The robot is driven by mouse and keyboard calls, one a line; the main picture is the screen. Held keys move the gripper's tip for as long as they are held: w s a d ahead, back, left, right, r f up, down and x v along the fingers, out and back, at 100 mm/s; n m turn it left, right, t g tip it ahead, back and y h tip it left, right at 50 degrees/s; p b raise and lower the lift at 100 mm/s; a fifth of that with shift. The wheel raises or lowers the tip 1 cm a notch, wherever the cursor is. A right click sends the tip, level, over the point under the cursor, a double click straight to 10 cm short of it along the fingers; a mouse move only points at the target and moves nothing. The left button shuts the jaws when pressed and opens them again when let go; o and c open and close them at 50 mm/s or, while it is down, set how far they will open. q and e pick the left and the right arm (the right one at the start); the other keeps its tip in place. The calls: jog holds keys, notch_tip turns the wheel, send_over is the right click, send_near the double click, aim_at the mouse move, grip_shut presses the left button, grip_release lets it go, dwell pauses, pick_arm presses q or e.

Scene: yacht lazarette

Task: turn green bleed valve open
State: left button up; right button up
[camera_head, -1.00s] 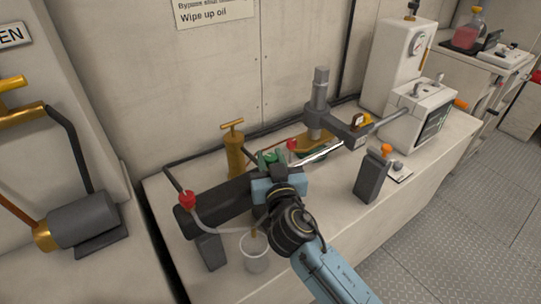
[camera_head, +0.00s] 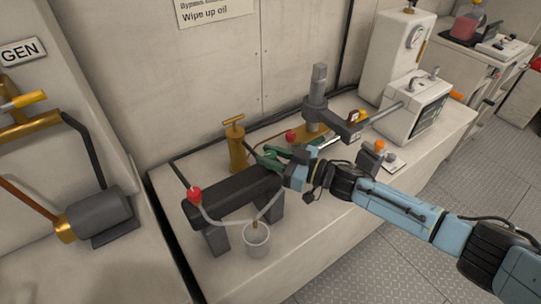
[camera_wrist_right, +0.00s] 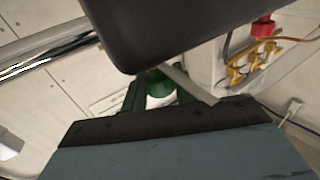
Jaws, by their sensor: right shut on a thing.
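The green bleed valve (camera_head: 270,158) shows in the head view at the right end of a dark horizontal cylinder (camera_head: 232,198). My right gripper (camera_head: 288,166) reaches it from the right, with its jaws shut on the green part. The gripper covers some of the valve. In the right wrist view, the green valve (camera_wrist_right: 158,86) lies between the dark jaw parts of my right gripper (camera_wrist_right: 165,88), partly hidden behind them. The valve's exact angle cannot be read. My left gripper is not in view.
A clear cup (camera_head: 257,240) stands at the bench's front, with a hose from a red fitting (camera_head: 194,194) nearby. A brass hand pump (camera_head: 237,150) stands behind the cylinder. A grey upright post (camera_head: 318,95) and a white gauge box (camera_head: 403,55) stand to the right.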

jog(key=shift+n+g+y+b, duration=0.7)
jog(key=shift+n+g+b, duration=0.75)
jog(key=shift+g, duration=0.75)
jog(key=o, duration=0.9)
jog(key=shift+o, duration=0.2)
jog(key=s+d, duration=0.2)
jog(key=d, duration=1.1)
jog(key=shift+s, duration=0.2)
